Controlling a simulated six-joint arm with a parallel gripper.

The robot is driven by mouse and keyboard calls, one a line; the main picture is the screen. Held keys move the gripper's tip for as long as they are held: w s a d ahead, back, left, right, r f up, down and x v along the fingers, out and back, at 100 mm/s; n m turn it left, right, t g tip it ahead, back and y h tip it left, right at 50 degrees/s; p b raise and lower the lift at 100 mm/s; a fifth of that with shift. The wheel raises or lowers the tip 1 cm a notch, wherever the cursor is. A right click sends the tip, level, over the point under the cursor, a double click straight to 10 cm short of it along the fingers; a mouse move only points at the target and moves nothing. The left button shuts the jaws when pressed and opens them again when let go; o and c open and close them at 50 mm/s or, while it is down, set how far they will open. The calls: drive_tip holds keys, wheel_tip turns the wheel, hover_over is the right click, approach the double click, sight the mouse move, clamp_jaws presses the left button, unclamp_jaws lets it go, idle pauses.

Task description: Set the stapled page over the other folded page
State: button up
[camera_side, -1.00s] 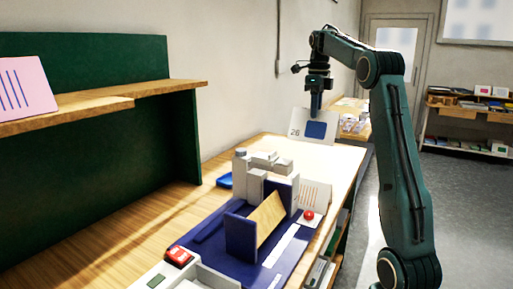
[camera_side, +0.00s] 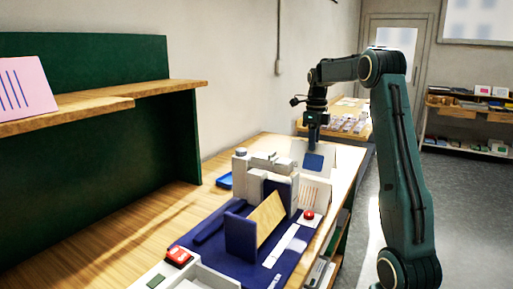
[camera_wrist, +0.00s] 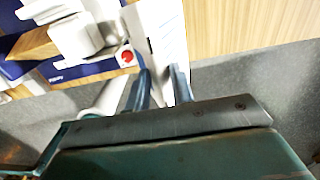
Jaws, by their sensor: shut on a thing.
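My gripper (camera_side: 312,138) is shut on a white folded page with a blue square (camera_side: 313,161), holding it upright by its top edge at the far end of the bench. Another folded page with thin orange-red lines (camera_side: 317,190) stands nearer the camera, beside a red button (camera_side: 308,214). The held page's lower edge appears close behind it; I cannot tell whether they touch. In the wrist view, white paper (camera_wrist: 166,38) runs between my fingers (camera_wrist: 163,85), and the red button (camera_wrist: 127,57) is to its left. No staple can be made out.
A dark blue base (camera_side: 216,257) carries an upright blue panel (camera_side: 240,237), a wooden ramp (camera_side: 265,217) and grey-white blocks (camera_side: 255,184).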

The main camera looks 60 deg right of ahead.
sight(312, 159)
drive_tip(key=shift+f, duration=0.25)
drive_tip(key=shift+f, duration=5.95)
drive_tip(key=o, duration=0.8)
drive_tip(key=shift+r, duration=0.1)
drive_tip(key=shift+r, duration=2.85)
